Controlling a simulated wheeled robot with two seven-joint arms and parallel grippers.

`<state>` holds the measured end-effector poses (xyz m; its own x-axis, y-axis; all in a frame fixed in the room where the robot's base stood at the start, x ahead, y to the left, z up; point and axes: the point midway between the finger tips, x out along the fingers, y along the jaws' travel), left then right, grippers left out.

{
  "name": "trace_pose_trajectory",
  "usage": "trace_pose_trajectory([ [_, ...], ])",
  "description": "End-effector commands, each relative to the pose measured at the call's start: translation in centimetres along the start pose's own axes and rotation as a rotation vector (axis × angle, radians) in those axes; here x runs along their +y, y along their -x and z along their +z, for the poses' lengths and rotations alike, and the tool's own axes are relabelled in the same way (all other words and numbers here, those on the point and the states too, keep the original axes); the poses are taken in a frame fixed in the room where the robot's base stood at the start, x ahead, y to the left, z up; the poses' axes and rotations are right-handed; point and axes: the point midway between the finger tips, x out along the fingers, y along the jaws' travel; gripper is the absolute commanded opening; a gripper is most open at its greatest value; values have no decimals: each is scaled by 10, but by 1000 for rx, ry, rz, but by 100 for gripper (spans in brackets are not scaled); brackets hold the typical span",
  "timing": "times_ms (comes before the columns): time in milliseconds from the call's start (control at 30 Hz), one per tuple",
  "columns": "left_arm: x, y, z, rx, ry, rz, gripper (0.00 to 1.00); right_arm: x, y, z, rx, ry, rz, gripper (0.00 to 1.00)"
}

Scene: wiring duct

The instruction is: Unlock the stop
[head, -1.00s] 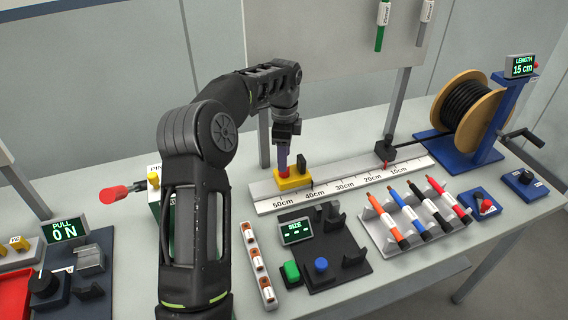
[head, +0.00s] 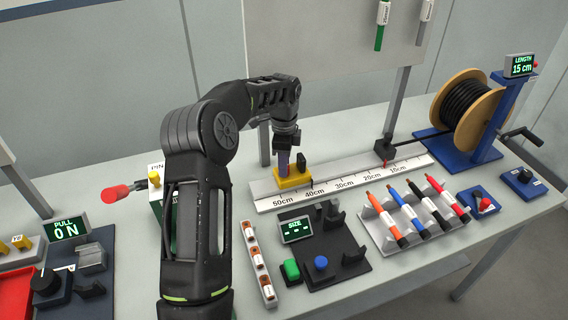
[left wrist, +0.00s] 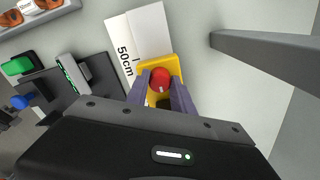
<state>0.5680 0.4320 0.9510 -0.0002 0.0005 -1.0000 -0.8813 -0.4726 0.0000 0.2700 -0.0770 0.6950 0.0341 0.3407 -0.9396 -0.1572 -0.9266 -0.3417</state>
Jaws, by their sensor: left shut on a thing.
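The yellow stop (head: 294,182) sits on the white ruler rail (head: 345,184) near the 50cm and 40cm marks, with a black upright part on its right. In the left wrist view the stop (left wrist: 178,62) shows a round red knob (left wrist: 160,77) with a small pale mark on it. My left gripper (head: 284,163) points down over the stop. Its purple-grey fingers stand on both sides of the knob and are shut on it. In the head view the fingers hide the knob. My right gripper is not in view.
A black cable runs from the spool (head: 470,108) to a black block (head: 385,150) at the rail's far end. In front are the SIZE panel (head: 296,230), a rack of coloured markers (head: 405,215) and a connector strip (head: 258,262). A red-handled tool (head: 115,193) is at left.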

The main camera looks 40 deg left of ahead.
Motion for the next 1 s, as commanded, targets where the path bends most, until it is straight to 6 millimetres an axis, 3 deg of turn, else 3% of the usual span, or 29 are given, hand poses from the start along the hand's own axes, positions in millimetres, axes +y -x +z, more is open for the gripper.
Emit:
trace_pose_trajectory([
  [200,0,0,0,0,0,-1,0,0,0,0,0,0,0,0],
  [667,0,0,0,1,27,-2,0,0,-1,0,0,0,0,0],
  [1000,-1,0,-1,1,188,-2,0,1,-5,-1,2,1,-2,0],
])
